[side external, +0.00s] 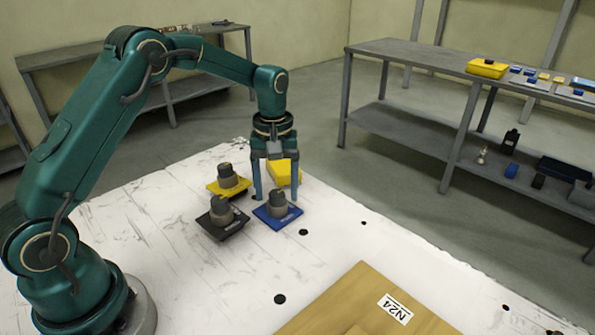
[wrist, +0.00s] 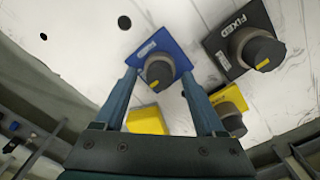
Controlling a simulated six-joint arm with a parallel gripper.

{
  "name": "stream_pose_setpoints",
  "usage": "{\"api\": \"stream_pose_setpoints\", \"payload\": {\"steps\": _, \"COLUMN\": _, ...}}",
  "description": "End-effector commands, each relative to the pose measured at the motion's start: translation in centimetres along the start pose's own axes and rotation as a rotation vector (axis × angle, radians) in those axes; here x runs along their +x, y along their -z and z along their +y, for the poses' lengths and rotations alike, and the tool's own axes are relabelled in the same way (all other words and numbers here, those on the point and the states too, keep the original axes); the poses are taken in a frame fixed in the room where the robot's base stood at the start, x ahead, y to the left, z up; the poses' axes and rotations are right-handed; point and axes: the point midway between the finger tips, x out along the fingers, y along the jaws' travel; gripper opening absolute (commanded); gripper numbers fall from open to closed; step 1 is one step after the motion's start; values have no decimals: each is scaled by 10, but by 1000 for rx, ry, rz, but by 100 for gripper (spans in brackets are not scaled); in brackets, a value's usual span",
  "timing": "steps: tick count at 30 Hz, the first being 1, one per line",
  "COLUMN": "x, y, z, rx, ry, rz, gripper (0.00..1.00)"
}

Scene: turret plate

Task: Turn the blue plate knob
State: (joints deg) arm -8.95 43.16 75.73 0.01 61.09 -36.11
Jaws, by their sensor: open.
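The blue plate (side external: 290,216) lies on the white table with a grey-brown knob (side external: 277,206) standing upright on it. In the wrist view the blue plate (wrist: 176,50) carries a pale label, and its knob (wrist: 159,71) has a yellow mark on its dark top. My gripper (side external: 275,196) points down at the blue plate, its two blue fingers spread apart. In the wrist view the open gripper (wrist: 159,78) has a fingertip to each side of the knob, with gaps visible. I cannot tell whether the tips reach down to the plate.
A black plate (side external: 234,229) marked FIXED, with its own knob, sits close to the left. A yellow plate (side external: 239,190) with a knob is behind it. A yellow block (side external: 287,175) is behind my fingers. A wooden board (side external: 350,310) lies in front; the table between is clear.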

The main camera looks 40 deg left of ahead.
Motion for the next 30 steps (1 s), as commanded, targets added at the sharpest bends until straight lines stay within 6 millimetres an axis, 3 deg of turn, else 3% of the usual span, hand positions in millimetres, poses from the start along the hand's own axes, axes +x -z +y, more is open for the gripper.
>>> {"api": "stream_pose_setpoints", "payload": {"steps": 3, "x": 0, "y": 0, "z": 0, "rx": 0, "ry": 0, "rz": 0, "gripper": 72}}
{"api": "stream_pose_setpoints", "payload": {"steps": 9, "x": 0, "y": 0, "z": 0, "rx": 0, "ry": 0, "rz": 0, "gripper": 0}}
{"api": "stream_pose_setpoints", "payload": {"steps": 30, "x": -1, "y": 0, "z": 0, "rx": 68, "ry": -1, "rz": 0, "gripper": 0}}
